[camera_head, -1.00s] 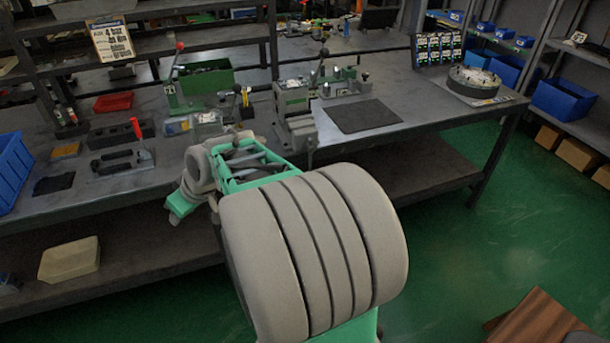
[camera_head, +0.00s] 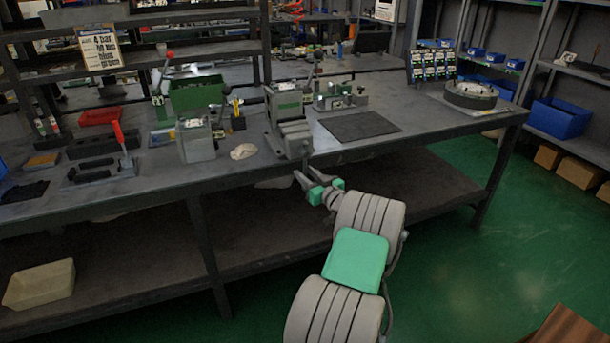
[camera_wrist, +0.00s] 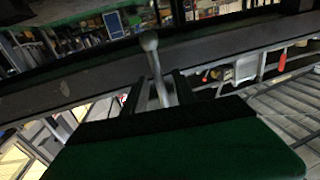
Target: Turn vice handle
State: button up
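The vice (camera_head: 290,138) is a grey and green block tool at the front edge of the workbench. Its handle shows in the wrist view as a thin grey rod (camera_wrist: 157,75) with a ball end, slightly tilted. My gripper (camera_head: 312,180) is in front of the bench edge, just below the vice. In the wrist view my gripper (camera_wrist: 158,90) has its two dark fingers apart, one on each side of the rod, with gaps showing. I cannot tell how deep the rod sits between them. The handle is too small to make out clearly in the head view.
The workbench (camera_head: 245,172) holds a green bin (camera_head: 197,93), a grey block (camera_head: 197,142), a dark mat (camera_head: 360,126) and a round chuck (camera_head: 471,94). A lower shelf (camera_head: 420,185) runs beneath. Green floor is open at right.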

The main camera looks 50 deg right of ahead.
jog(key=shift+w+d, duration=0.15)
jog(key=shift+w, duration=0.15)
jog(key=shift+c, duration=0.2)
grip_shut()
dwell(1.0)
